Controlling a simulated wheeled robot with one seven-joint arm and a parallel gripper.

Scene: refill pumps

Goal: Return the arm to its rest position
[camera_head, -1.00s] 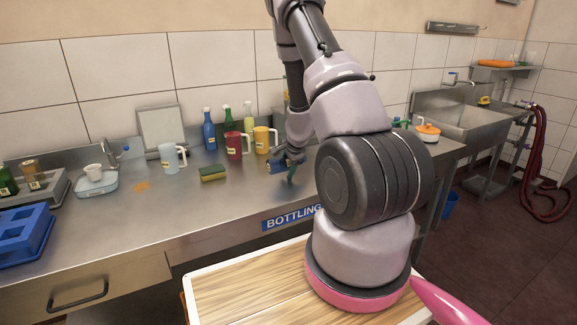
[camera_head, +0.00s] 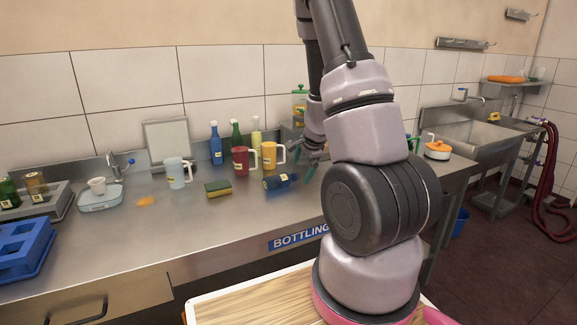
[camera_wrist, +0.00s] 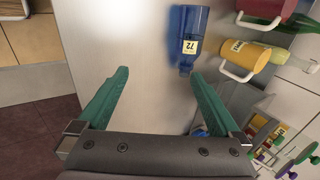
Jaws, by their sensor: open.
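My gripper (camera_head: 312,168) is open and empty, just above the steel counter (camera_head: 150,240). Its two green fingers spread wide in the wrist view (camera_wrist: 160,78). A blue bottle (camera_head: 280,181) with a pale label lies on its side on the counter, just left of my gripper. In the wrist view the blue bottle (camera_wrist: 188,30) is beyond the fingertips, apart from them, with its neck pointing toward the gripper. My arm rises from its base and bends down to the counter, hiding part of the area behind it.
A red jug (camera_head: 240,161), a yellow jug (camera_head: 270,155) and a pale blue jug (camera_head: 175,173) stand on the counter. Upright bottles, including a blue one (camera_head: 216,146), stand behind. A sponge (camera_head: 218,189) lies left of the fallen bottle. A sink (camera_head: 470,136) is at right.

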